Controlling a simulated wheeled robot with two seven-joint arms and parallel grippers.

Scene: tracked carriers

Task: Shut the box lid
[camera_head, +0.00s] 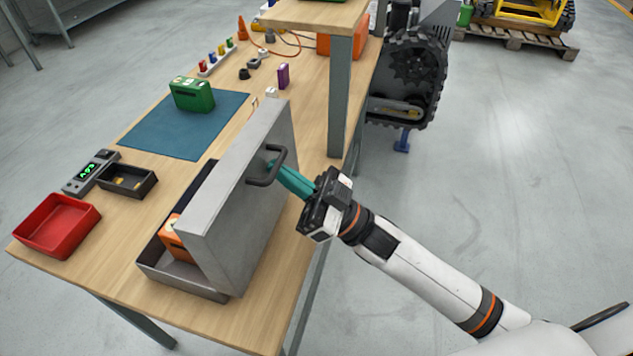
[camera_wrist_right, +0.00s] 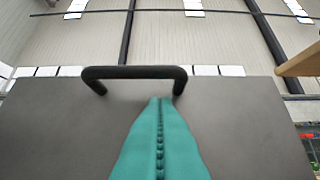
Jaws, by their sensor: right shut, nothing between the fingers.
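The grey metal box (camera_head: 208,290) stands on the wooden table, and its lid (camera_head: 242,205) is raised nearly upright. A dark handle (camera_head: 266,168) is on the lid's right face; it also shows in the right wrist view (camera_wrist_right: 135,72). An orange block (camera_head: 172,238) lies inside the box, partly hidden by the lid. My right gripper (camera_head: 275,170) has teal fingers, is shut and empty, and has its tips at the lid's outer face by the handle. In the wrist view its fingers (camera_wrist_right: 158,130) point at the lid just below the handle; contact cannot be told. My left gripper is not in view.
A red tray (camera_head: 90,216), a small black tray (camera_head: 149,191) and a device with a green display (camera_head: 86,172) sit left of the box. A green block (camera_head: 192,96) stands on a blue mat (camera_head: 150,142). A table post (camera_head: 340,100) rises behind the lid.

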